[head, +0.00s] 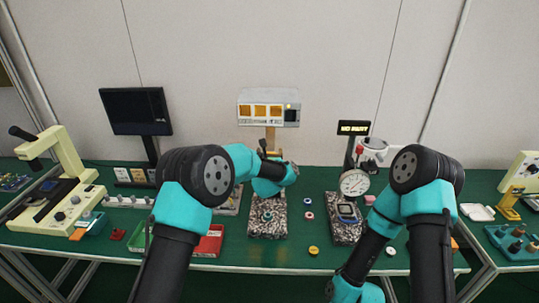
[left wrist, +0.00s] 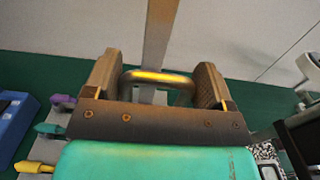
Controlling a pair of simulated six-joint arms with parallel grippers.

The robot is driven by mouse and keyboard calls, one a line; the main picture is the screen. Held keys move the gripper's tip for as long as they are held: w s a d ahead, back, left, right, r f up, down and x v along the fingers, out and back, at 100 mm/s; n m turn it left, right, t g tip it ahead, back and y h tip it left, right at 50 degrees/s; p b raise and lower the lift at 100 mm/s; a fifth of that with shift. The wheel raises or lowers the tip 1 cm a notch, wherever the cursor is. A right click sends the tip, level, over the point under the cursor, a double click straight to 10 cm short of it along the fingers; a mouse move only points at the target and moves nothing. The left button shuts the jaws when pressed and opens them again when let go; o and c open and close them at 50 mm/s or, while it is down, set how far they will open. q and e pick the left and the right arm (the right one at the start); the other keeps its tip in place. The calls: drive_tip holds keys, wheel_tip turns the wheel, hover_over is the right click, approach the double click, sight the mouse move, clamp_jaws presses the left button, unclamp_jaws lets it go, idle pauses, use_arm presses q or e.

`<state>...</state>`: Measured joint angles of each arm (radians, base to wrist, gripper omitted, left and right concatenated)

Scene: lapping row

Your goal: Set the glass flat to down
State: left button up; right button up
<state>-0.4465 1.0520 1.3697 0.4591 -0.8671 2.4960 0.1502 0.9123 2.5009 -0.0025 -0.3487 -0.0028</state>
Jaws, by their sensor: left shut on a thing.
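My left gripper (head: 268,155) is at the middle of the bench, in front of the post under the grey unit with orange windows (head: 262,111). In the left wrist view my left gripper (left wrist: 155,85) has its two fingers on either side of a shiny U-shaped metal handle (left wrist: 158,76) and is shut on it. I cannot make out the glass flat itself; my left wrist hides what lies behind it. A speckled granite block (head: 268,223) stands below my left wrist.
A dial gauge (head: 354,183) stands over a second speckled block (head: 345,231) on the right. A red bin (head: 209,242) is at the front left. Small round pieces, one of them a yellow ring (head: 313,250), lie between the blocks. A dark monitor (head: 136,110) stands back left.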

use_arm(q)
drive_tip(key=s+a+f, duration=0.1)
drive_tip(key=s+f, duration=0.1)
drive_tip(key=s, duration=1)
drive_tip(key=shift+f, duration=0.2)
drive_tip(key=o, duration=1)
drive_tip(key=shift+s+r, duration=0.1)
drive_tip(key=shift+s, duration=0.05)
drive_tip(key=s, duration=0.5)
drive_tip(key=s+a, duration=0.1)
drive_tip(key=s, duration=0.5)
drive_tip(key=s+a, duration=0.1)
drive_tip(key=s, duration=0.5)
